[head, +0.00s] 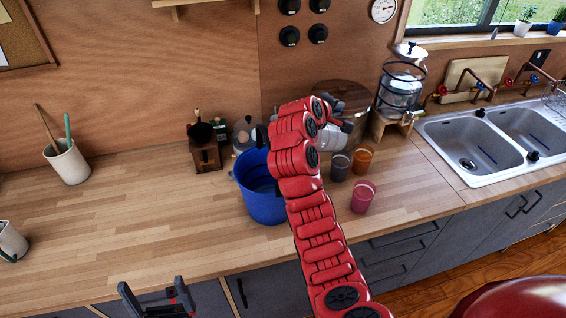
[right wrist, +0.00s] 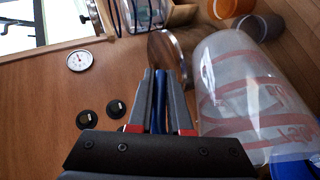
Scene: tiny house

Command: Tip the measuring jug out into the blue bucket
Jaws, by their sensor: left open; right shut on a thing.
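The blue bucket (head: 258,203) stands on the wooden counter, left of my right arm, which hides part of it. A corner of it shows in the right wrist view (right wrist: 298,170). My right gripper (right wrist: 160,85) is shut on the blue handle of the clear measuring jug (right wrist: 235,75), which has red markings. In the head view the jug (head: 333,138) is partly hidden behind my arm, up and right of the bucket. It looks tilted; whether it holds anything I cannot tell. My left gripper (head: 157,298) is open and empty at the counter's front edge.
Grey (head: 340,166), orange (head: 361,161) and pink (head: 362,197) cups stand right of the bucket. A coffee grinder (head: 205,150) stands behind it. A glass dispenser (head: 400,90) and sink (head: 470,145) are to the right. The left counter is mostly clear.

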